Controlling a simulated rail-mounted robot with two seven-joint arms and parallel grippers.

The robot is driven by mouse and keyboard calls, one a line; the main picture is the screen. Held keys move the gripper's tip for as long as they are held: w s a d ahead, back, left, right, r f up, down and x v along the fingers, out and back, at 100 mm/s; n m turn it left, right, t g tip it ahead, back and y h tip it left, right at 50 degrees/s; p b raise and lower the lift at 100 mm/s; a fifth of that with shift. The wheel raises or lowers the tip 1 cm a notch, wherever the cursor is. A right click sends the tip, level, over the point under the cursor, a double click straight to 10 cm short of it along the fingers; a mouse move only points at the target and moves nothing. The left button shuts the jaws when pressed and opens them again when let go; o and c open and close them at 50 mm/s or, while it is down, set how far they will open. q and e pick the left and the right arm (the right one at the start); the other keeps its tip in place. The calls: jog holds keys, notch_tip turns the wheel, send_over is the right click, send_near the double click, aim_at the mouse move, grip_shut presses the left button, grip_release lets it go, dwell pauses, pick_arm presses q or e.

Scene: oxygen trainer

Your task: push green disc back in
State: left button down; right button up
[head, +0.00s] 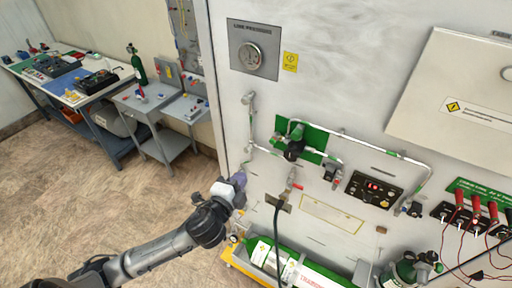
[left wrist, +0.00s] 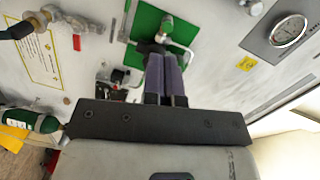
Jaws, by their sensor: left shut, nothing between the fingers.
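My left gripper (head: 239,180) reaches from the left, close to the left edge of the white trainer panel (head: 330,80). Its purple fingers are shut and empty; they also show in the left wrist view (left wrist: 164,60). A green plate (head: 318,143) carries a dark valve with a green top (head: 296,138). In the head view the gripper is below and left of this plate. In the left wrist view the green plate (left wrist: 146,22) appears behind the fingertips. I cannot make out a separate green disc in either view. My right gripper is not in view.
White pipes run around the green plate. A pressure gauge (head: 251,57) is at upper left; a black hose (head: 277,230) hangs below. A green cylinder (head: 310,268) lies at the bottom. A control box (head: 373,189) and red-handled parts (head: 476,207) are to the right.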

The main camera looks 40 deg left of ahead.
aim_at(272, 143)
pick_arm(q)
jog(key=shift+w+d+r+m+t+h, duration=0.15)
jog(key=shift+d+r+m+t+h, duration=0.2)
jog(key=shift+m, duration=0.45)
jog(key=shift+w+d+r+m+t+h, duration=0.1)
jog(key=shift+d+r+m+t+h, duration=0.2)
jog(key=shift+m, duration=0.5)
jog(key=p+x, duration=0.3)
jog(key=x, duration=1)
jog(key=shift+w+a+r, duration=0.1)
jog(key=shift+w, duration=0.35)
jog(key=shift+w+a, duration=0.25)
jog(key=shift+w, duration=0.45)
jog(key=shift+a+f, duration=0.15)
jog(key=shift+f, duration=0.25)
